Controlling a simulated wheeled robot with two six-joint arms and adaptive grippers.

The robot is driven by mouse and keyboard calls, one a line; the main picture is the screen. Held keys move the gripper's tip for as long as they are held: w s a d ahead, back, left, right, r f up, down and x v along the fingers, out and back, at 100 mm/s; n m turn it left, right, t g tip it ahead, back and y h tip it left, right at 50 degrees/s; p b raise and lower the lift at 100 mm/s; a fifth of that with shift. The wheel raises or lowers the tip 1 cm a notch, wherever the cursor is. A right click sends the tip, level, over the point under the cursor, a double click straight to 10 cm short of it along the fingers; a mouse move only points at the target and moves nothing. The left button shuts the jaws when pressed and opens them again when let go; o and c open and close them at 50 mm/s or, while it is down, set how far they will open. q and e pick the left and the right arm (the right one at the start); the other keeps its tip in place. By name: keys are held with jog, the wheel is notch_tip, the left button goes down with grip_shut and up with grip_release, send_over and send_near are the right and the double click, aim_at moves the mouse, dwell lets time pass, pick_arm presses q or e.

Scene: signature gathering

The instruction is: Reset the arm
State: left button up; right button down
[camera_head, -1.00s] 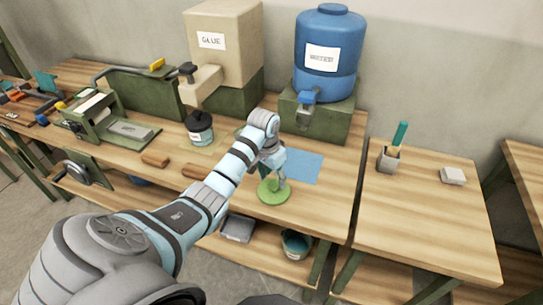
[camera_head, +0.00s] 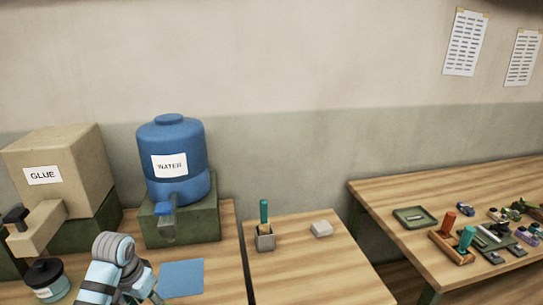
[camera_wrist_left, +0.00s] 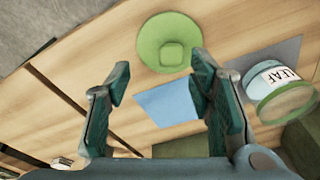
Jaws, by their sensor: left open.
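My left arm comes in at the bottom left of the head view, with its gripper (camera_head: 143,292) low beside a blue sheet (camera_head: 182,278) and partly cut off by the frame edge. In the left wrist view the two fingers (camera_wrist_left: 160,75) are wide apart with nothing between their pads. A green disc with a raised square knob (camera_wrist_left: 169,45) lies on the wooden table beyond the fingertips. The blue sheet (camera_wrist_left: 165,103) also shows there, between the fingers and flat on the table. My right gripper is not in view.
A glue box (camera_head: 70,160) and blue water jug (camera_head: 172,145) stand behind the arm. A dark-lidded jar (camera_head: 46,284) is left of it; a LEAF jar (camera_wrist_left: 275,85) shows in the wrist view. A pen holder (camera_head: 265,240) and pale block (camera_head: 321,229) stand right, with open tabletop around them.

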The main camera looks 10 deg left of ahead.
pick_arm(q)
jog(key=s+d+f, duration=0.5)
jog(key=s+f, duration=0.2)
jog(key=s+d+f+t, duration=0.1)
jog(key=s+d, duration=0.2)
jog(key=s, duration=0.6)
jog(key=s+d+t, duration=0.1)
jog(key=s+d, duration=0.3)
jog(key=s, duration=0.5)
notch_tip(320, 180, down, 22)
jog(key=s+a+r+g+b, duration=0.1)
jog(key=a+b, duration=0.1)
jog(key=s+f+g+b, duration=0.1)
jog(key=s+f+b, duration=0.1)
jog(key=s+f, duration=1.2)
jog(key=shift+s+a+f+n+g+y, duration=0.2)
jog(key=shift+a+f+n+g+y, duration=0.15)
jog(key=shift+f, duration=0.5)
